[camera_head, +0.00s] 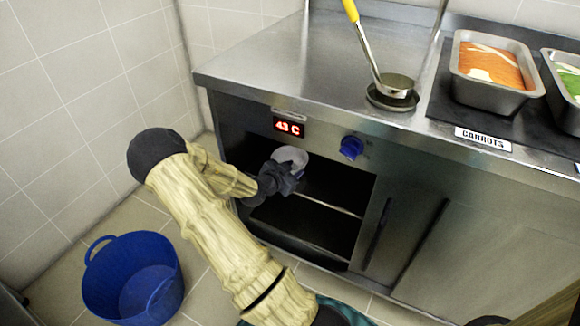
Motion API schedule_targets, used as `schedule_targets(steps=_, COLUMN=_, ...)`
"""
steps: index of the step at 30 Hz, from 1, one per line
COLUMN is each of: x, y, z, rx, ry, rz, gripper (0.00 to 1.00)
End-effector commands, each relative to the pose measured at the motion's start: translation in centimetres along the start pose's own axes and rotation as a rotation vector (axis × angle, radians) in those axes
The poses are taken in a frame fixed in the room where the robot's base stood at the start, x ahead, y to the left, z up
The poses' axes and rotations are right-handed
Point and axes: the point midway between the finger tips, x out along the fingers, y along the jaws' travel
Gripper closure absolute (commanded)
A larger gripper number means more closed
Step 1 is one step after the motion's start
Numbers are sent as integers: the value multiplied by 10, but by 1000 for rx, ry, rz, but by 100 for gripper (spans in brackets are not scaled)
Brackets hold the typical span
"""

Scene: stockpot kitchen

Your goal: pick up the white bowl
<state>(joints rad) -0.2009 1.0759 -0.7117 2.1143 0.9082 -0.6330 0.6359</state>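The white bowl (292,157) shows at the upper part of the open cabinet opening, just below the red display. Only part of it is visible, and it looks tilted. My gripper (290,174) is right at the bowl's lower edge and overlaps it in the picture. The dark fingers are small and partly merge with the dark inside, so I cannot tell whether they are open or shut on the bowl. What supports the bowl is hidden.
The steel counter (270,65) stands above the opening, with a blue knob (352,147) to the right of the bowl. A shelf (332,205) lies inside the cabinet. A ladle (393,84) and a carrots tray (492,72) are on top. A blue bucket (133,280) stands on the floor.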

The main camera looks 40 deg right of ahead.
Motion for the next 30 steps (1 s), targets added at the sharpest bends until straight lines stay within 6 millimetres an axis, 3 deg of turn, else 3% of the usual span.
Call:
schedule_targets(steps=7, x=6, y=3, z=1, rx=2, ry=1, rz=3, gripper=65)
schedule_targets(steps=18, x=52, y=10, z=-3, rx=2, ry=2, rz=3, gripper=65)
schedule_targets(steps=30, x=52, y=9, z=-4, rx=1, ry=1, rz=3, gripper=65)
